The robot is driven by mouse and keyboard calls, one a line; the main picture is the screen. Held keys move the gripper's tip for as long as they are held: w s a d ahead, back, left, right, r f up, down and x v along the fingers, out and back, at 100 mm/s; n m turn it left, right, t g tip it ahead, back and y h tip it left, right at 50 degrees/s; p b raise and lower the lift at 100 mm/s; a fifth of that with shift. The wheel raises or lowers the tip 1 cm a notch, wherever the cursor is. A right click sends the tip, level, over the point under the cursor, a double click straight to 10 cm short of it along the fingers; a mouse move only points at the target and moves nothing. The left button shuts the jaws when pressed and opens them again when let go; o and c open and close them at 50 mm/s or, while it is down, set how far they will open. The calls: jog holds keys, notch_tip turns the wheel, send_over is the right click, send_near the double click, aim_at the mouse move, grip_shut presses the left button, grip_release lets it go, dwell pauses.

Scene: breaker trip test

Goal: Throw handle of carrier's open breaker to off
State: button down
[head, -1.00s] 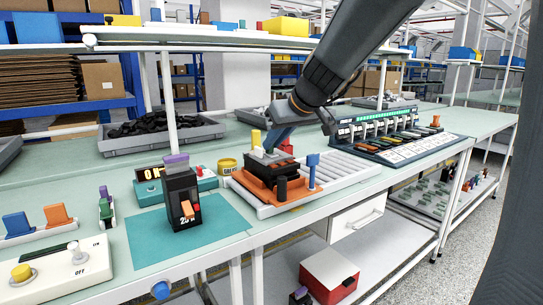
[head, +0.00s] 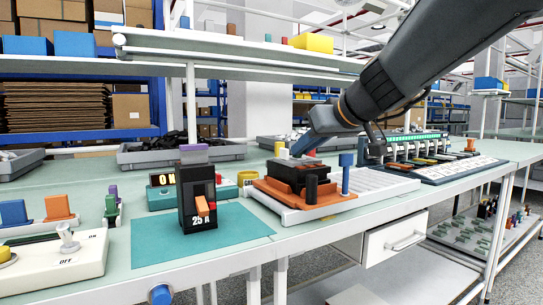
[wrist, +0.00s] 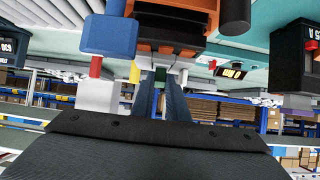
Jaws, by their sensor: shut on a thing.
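The orange carrier (head: 300,203) sits on a white tray on the bench, with a black breaker (head: 305,180) lying in it. The breaker also shows at the top of the wrist view (wrist: 165,40). My gripper (head: 298,152) reaches down to the breaker's top from the upper right. In the wrist view its two dark blue fingers (wrist: 165,82) are close together, pointing up at the breaker. It is shut on a small part there, seemingly the handle, mostly hidden between the fingers.
A black 25 A breaker (head: 197,195) with an orange handle stands upright on a teal mat (head: 150,240). A panel with an ON/OFF lever (head: 68,240) is at left; a device rack (head: 420,150) is at right.

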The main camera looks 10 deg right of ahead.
jog(key=shift+b, duration=0.3)
dwell(0.4)
jog(key=c, duration=1.7)
grip_release()
jog(key=shift+s, duration=0.1)
jog(key=p+v, duration=0.2)
jog(key=p, duration=0.2)
jog(key=shift+s+d+r, duration=0.1)
jog(key=shift+s+r, duration=0.05)
jog(key=shift+r, duration=0.05)
jog(key=p+v, duration=0.5)
jog(key=p, duration=0.3)
jog(key=shift+s, duration=0.15)
jog(key=shift+f, duration=0.1)
